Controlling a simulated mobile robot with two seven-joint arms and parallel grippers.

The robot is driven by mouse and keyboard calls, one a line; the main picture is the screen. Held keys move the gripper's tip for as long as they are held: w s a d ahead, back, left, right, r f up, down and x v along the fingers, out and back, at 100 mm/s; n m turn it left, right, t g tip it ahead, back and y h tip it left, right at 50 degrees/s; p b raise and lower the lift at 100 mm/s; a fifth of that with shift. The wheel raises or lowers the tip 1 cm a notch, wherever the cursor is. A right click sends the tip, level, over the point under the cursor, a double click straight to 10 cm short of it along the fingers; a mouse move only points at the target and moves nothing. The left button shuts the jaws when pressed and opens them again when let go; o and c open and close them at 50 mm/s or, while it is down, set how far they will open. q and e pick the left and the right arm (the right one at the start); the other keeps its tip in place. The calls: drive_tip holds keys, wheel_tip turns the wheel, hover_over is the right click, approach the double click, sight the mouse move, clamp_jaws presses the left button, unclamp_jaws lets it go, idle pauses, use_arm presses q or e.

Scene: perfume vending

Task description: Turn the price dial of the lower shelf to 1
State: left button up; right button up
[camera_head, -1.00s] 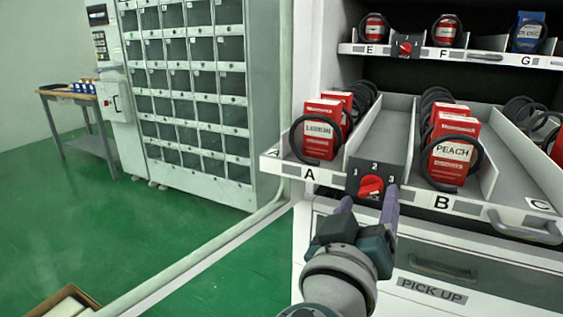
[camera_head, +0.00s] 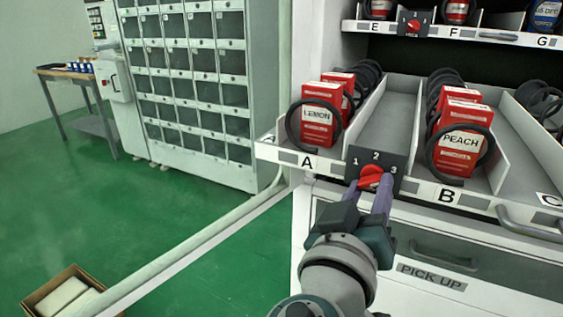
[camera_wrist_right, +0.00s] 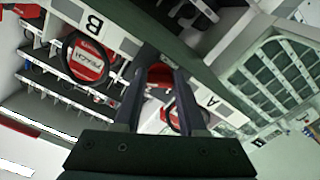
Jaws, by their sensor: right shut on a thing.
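The lower shelf's price dial is a red knob (camera_head: 371,175) on a dark plate (camera_head: 391,163) marked 1, 2 and 3, between labels A and B. My right gripper (camera_head: 371,186) reaches up from below, its purple fingers on either side of the knob and shut on it. In the right wrist view the fingers (camera_wrist_right: 160,90) point at the red knob (camera_wrist_right: 160,76), which they partly cover. The knob's exact setting is hard to read behind the fingers. My left gripper is not in view.
Red LEMON boxes (camera_head: 318,122) and PEACH boxes (camera_head: 461,145) stand in coils on the lower shelf. The upper shelf has another red dial (camera_head: 413,27). A drawer handle (camera_head: 530,225) juts out at the right. An open carton (camera_head: 66,292) sits on the green floor.

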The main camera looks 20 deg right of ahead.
clamp_jaws()
